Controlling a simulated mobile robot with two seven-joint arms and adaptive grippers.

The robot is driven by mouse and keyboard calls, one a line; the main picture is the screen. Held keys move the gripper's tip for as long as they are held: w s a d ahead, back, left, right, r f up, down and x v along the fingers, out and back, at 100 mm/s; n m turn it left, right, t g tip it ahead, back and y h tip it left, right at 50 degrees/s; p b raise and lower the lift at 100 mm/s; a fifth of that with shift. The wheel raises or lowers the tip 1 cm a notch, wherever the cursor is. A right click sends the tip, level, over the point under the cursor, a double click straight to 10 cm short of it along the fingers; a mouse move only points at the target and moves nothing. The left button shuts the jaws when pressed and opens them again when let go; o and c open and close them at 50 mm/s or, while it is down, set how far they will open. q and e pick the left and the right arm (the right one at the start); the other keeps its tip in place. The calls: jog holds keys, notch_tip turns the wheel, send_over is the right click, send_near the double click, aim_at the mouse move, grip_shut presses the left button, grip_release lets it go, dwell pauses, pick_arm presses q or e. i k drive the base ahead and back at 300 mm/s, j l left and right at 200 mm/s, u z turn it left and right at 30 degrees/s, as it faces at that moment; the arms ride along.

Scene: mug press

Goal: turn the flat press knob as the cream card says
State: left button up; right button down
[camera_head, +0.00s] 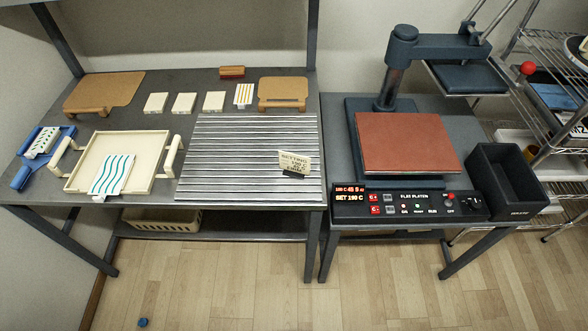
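The cream card (294,161) stands in a dark holder on the slatted silver mat. Its heading reads "SETTING" and a line below looks like "190 C"; the smaller text is too blurred to read. The flat press (408,143) is on the right table, with a reddish-brown platen and its upper plate swung away to the right. Its front panel (410,206) is marked "FLAT PLATEN", and its lit display (349,193) appears to read "190 C 45 S" and "SET 190 C". A dark knob (470,202) sits at the panel's right end; its pointing is unclear. Neither gripper shows.
A cream tray (118,146) with a wavy-striped sheet (111,175), small white blocks (184,103) and brown boards (104,92) lie on the left table. A black bin (505,180) stands right of the press, near the knob. A wire rack (550,110) is at right.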

aim_at(475, 205)
jog(key=z, duration=0.4)
jog(key=i+z, duration=0.1)
jog(key=z, duration=0.35)
jog(key=j+z, duration=0.15)
jog(key=z, duration=0.25)
jog(key=i+z, duration=0.1)
jog(key=z, duration=0.35)
jog(key=j+z, duration=0.15)
jog(key=z, duration=0.25)
